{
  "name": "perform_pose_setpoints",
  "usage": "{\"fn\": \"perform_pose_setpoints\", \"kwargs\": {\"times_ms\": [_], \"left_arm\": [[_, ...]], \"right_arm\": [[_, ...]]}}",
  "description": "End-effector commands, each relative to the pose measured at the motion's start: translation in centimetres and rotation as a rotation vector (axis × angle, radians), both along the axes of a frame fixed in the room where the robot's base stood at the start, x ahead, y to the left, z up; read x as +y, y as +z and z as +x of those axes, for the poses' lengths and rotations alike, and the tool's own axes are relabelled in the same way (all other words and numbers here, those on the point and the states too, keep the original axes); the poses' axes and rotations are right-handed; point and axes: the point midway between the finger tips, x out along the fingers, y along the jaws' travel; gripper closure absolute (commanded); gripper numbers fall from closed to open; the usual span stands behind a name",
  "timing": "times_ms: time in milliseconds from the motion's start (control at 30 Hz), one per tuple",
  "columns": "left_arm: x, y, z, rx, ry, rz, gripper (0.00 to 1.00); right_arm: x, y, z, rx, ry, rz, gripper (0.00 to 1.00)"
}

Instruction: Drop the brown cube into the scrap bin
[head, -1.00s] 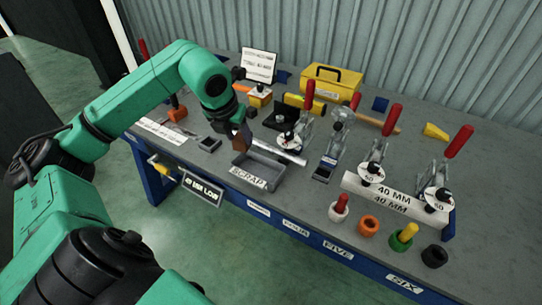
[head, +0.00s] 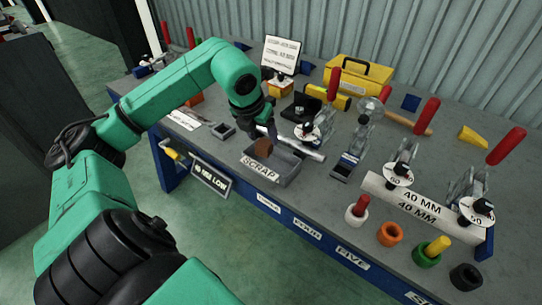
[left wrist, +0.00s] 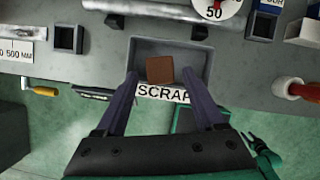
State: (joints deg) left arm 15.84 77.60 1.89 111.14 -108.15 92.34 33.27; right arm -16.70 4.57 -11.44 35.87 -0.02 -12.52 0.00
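The brown cube (head: 263,147) is below my left gripper, at the opening of the grey scrap bin (head: 261,172) with its SCRAP label. In the left wrist view the cube (left wrist: 160,69) shows between the spread fingers, with a gap on each side, in front of the bin's inside (left wrist: 205,63). I cannot tell whether it rests on the bin floor or is still above it. My left gripper (head: 268,127) is open over the bin; it also shows in the left wrist view (left wrist: 160,78). My right gripper is not in view.
Clamps with red handles (head: 425,118) stand right of the bin. A metal bar (head: 303,149) lies behind it. A small dark tray (head: 222,130) is to its left. A yellow toolbox (head: 358,77) stands at the back. Coloured cups (head: 390,233) line the front right.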

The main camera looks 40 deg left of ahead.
Motion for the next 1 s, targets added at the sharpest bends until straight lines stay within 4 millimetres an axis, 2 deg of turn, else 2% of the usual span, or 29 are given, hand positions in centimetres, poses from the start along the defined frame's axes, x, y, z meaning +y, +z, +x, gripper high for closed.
{"fn": "perform_pose_setpoints", "kwargs": {"times_ms": [300,433,533,633,800,900,1000], "left_arm": [[0.0,0.0,0.0,0.0,0.0,0.0,0.16],[-0.1,1.1,-0.3,-0.003,0.0,0.001,0.16],[-0.2,3.2,-1.2,-0.005,0.001,0.003,0.16],[-0.5,6.3,-2.3,-0.006,0.001,0.004,0.16],[-1.0,11.1,-4.2,-0.004,0.002,0.002,0.16],[-1.2,12.7,-4.9,-0.001,0.001,0.002,0.16],[-1.3,13.4,-5.3,0.0,-0.001,0.001,0.16]], "right_arm": [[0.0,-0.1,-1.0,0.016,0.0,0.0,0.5],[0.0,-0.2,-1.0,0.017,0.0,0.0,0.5],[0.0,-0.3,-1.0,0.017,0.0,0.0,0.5],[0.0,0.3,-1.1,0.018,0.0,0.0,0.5],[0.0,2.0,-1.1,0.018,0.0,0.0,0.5],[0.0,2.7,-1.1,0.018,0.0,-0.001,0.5],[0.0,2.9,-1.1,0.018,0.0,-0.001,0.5]]}}
